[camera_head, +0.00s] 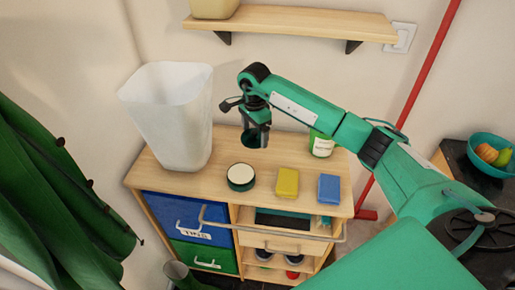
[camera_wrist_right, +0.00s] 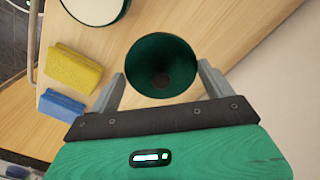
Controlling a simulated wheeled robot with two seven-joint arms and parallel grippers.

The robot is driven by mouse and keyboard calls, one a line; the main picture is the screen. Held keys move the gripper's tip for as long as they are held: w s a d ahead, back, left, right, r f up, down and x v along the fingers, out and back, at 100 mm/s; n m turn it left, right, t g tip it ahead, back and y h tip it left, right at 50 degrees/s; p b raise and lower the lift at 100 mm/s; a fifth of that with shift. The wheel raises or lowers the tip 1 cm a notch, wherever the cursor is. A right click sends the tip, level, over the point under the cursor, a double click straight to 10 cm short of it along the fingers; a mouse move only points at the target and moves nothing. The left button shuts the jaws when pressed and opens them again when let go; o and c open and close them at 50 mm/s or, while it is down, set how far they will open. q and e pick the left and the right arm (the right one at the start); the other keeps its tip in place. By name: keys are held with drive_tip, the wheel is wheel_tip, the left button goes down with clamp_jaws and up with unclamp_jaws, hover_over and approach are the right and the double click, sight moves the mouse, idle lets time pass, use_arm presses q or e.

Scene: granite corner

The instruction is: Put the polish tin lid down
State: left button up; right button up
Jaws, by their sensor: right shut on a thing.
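The polish tin lid (camera_wrist_right: 161,65) is a dark green, hollow round piece between the fingers of my right gripper (camera_wrist_right: 161,82) in the wrist view. In the head view my right gripper (camera_head: 258,138) points down over the back of the wooden cabinet top, shut on the lid (camera_head: 249,139). Whether the lid touches the wood I cannot tell. The polish tin (camera_head: 240,177), dark green with a pale cream top, stands in front of it; its edge shows in the wrist view (camera_wrist_right: 95,9). My left gripper is out of view.
A tall white bin (camera_head: 168,115) stands left on the cabinet top (camera_head: 222,205). A yellow sponge (camera_head: 287,183), a blue sponge (camera_head: 329,189) and a green-and-white can (camera_head: 321,146) stand to the right. A wooden shelf (camera_head: 290,22) is above. Bare wood lies around the tin.

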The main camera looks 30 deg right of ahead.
sight(255, 132)
wheel_tip(255, 132, down, 4)
drive_tip(key=shift+r+p, duration=0.25)
drive_tip(key=shift+p, duration=0.1)
wheel_tip(255, 132, down, 3)
drive_tip(key=shift+r+p, duration=0.1)
drive_tip(key=shift+p, duration=0.4)
drive_tip(key=shift+f, duration=0.65)
drive_tip(key=o, duration=0.9)
drive_tip(key=shift+c, duration=0.2)
drive_tip(key=shift+r, duration=0.35)
wheel_tip(255, 132, up, 11)
drive_tip(key=b, duration=0.3)
drive_tip(key=shift+f, duration=0.2)
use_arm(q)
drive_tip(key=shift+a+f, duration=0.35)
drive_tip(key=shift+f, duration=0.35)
use_arm(e)
drive_tip(key=shift+r, duration=0.55)
